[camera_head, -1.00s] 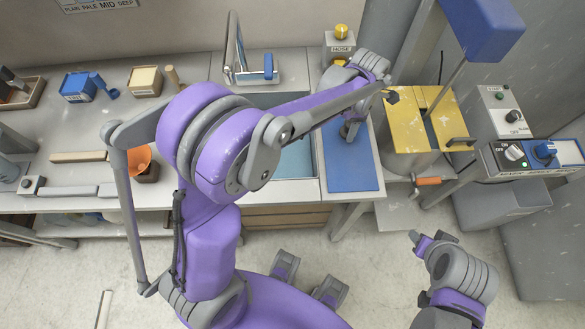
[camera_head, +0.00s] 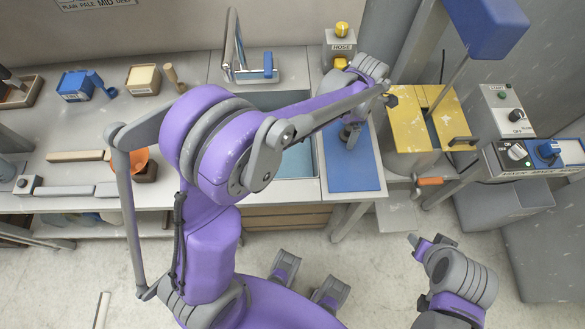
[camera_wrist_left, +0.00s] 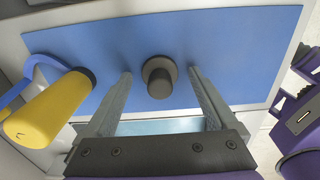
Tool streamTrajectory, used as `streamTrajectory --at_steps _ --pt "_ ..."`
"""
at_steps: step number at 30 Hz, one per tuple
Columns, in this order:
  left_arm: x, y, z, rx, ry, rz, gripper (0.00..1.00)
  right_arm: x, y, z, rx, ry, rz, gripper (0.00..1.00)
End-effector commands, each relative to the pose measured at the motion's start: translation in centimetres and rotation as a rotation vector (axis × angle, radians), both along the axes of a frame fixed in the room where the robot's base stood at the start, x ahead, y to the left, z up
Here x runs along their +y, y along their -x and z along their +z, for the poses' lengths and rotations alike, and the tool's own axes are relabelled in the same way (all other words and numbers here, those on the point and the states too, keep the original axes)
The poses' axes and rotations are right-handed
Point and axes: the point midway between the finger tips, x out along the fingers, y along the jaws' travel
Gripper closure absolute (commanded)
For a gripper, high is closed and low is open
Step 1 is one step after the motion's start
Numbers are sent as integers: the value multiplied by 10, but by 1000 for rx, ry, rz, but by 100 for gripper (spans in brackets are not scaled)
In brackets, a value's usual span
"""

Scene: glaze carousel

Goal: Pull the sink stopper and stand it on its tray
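The stopper appears to be the dark grey round knob (camera_wrist_left: 158,77) on the blue tray (camera_wrist_left: 250,45) in the left wrist view. The same blue tray (camera_head: 355,178) lies right of the sink basin (camera_head: 298,160) in the head view. My left gripper (camera_head: 350,137) is over the tray. Its fingers (camera_wrist_left: 160,85) are open, one on each side of the knob, with a visible gap to both. The knob looks upright; its base is hidden beneath its top. My right gripper (camera_head: 431,242) is low, away from the counter; its finger gap is unclear.
A yellow cylinder (camera_wrist_left: 45,110) with a blue strap is close left of my left fingers. A tap (camera_head: 235,55) stands behind the basin, the hose box (camera_head: 340,45) behind the tray. A yellow-topped machine (camera_head: 405,125) stands to the right. The tray's front part is clear.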

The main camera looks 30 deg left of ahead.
Motion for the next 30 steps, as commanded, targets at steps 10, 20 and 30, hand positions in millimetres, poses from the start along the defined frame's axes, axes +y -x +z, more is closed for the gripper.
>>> streamTrajectory --at_steps 10,20,30 --pt "0 0 5 0 0 0 8 0 0 0 0 0 0 50" --pt "0 0 64 0 0 0 8 0 -1 5 -2 0 0 50" --pt "0 0 107 0 0 0 8 0 -2 9 -4 0 0 50"
